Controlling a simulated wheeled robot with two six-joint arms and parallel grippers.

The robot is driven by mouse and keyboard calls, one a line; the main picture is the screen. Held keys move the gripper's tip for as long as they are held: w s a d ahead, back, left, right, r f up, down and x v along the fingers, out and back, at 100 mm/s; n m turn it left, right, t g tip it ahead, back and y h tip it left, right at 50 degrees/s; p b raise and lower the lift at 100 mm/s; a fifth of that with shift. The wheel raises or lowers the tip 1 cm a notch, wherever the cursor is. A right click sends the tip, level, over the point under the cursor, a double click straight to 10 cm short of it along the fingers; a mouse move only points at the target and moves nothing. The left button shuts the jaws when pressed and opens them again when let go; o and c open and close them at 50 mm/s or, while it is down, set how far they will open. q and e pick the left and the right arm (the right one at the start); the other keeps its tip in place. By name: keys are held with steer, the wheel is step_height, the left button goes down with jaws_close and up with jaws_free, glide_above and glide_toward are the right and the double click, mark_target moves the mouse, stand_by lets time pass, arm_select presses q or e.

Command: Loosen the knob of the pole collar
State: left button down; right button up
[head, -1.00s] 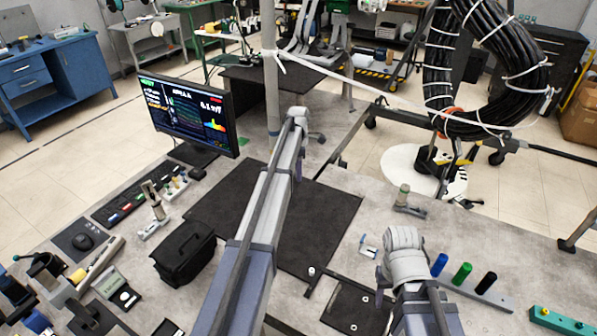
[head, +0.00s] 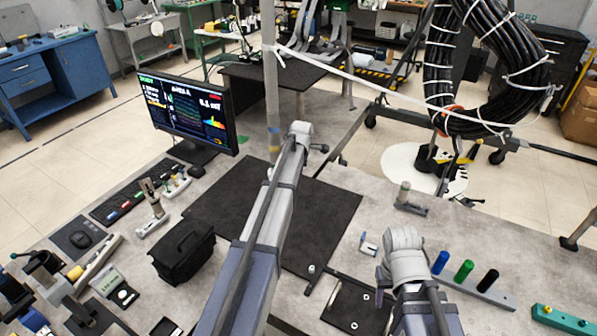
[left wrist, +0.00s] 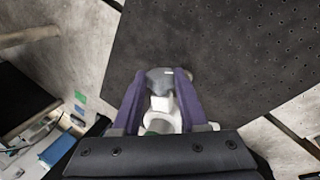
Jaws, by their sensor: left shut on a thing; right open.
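The pale upright pole (head: 270,85) stands behind the table mat, just left of my left arm's far end. A blurred blue and yellowish band (head: 275,140) shows low on it; I cannot tell whether this is the collar. My left gripper (left wrist: 160,85) shows in the left wrist view with its purple fingers shut on a grey-topped white part (left wrist: 160,100), which looks like the knob. In the head view its fingers are hidden by my arm. My right gripper (head: 382,285) is open at the lower right; only a little purple shows beside the wrist, low over the table.
A monitor (head: 187,112) stands left of the pole. A black bag (head: 182,250) and a dark mat (head: 325,225) lie around my left arm. A rack with blue, green and black cylinders (head: 475,287) is at the right. A thick cable coil (head: 510,65) hangs behind.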

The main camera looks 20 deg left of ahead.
arm_select(q)
steer(key=shift+s+d+f+t+y+b, duration=0.1)
steer(key=shift+s+f+t+y+b, duration=0.25)
steer(key=shift+t+b, duration=0.4)
steer(key=shift+r+t+y, duration=0.15)
steer(key=shift+t+y, duration=0.1)
steer(key=shift+t, duration=0.1)
steer(key=shift+w, duration=0.1)
steer(key=shift+r, duration=0.1)
steer(key=shift+c, duration=2.2)
jaws_free()
steer(key=shift+r, duration=0.1)
steer(key=p+v, duration=0.6)
steer(key=v, duration=0.1)
steer(key=shift+r, duration=0.2)
